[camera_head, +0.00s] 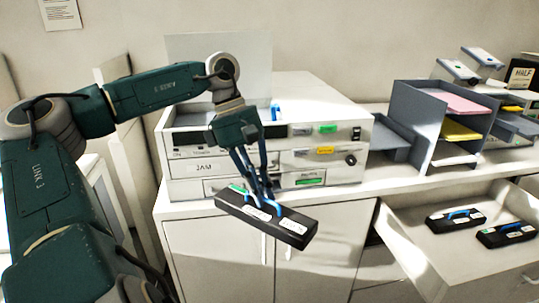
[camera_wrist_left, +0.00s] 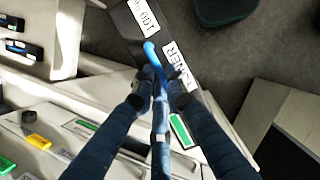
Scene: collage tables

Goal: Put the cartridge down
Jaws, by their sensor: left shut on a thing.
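My left gripper (camera_head: 264,199) is shut on the blue handle of a long black cartridge (camera_head: 291,228) with white labels and a green one. In the head view the cartridge hangs in front of the printer (camera_head: 335,160) and the cabinet below it, clear of any surface. In the left wrist view the fingers (camera_wrist_left: 160,88) close on the blue handle (camera_wrist_left: 152,52), and the cartridge (camera_wrist_left: 122,20) runs diagonally beneath them. My right gripper is not in view.
An open drawer (camera_head: 395,240) at right holds two similar black cartridges (camera_head: 455,218), (camera_head: 505,235) with blue handles. A grey paper tray (camera_head: 388,140) and a shelf unit (camera_head: 407,105) with pink and yellow paper stand on the counter. The cabinet front (camera_head: 225,255) lies below the held cartridge.

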